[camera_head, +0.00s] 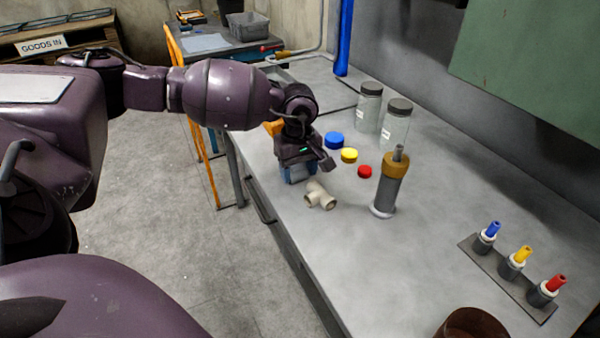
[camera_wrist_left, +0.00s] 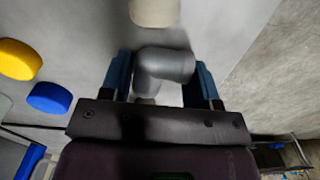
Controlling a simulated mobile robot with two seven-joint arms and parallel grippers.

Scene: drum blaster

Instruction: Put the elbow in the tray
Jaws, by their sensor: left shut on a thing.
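The grey elbow (camera_wrist_left: 165,66) sits between the two blue fingers of my left gripper (camera_head: 298,175) in the left wrist view. The gripper is shut on it. In the head view the gripper points down over the near-left edge of the workbench (camera_head: 330,270), and the elbow is hidden by it. A cream pipe tee (camera_head: 319,195) lies on the bench just in front of the gripper; part of it shows in the left wrist view (camera_wrist_left: 155,12). I cannot clearly pick out the tray. My right gripper is not in view.
Blue (camera_head: 334,140), yellow (camera_head: 349,155) and red (camera_head: 365,171) lids lie right of the gripper. Two glass jars (camera_head: 370,105) and a grey-and-tan upright cylinder (camera_head: 388,188) stand beyond. A colored-plug rack (camera_head: 510,275) is at right. A grey bin (camera_head: 248,26) stands on the far table.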

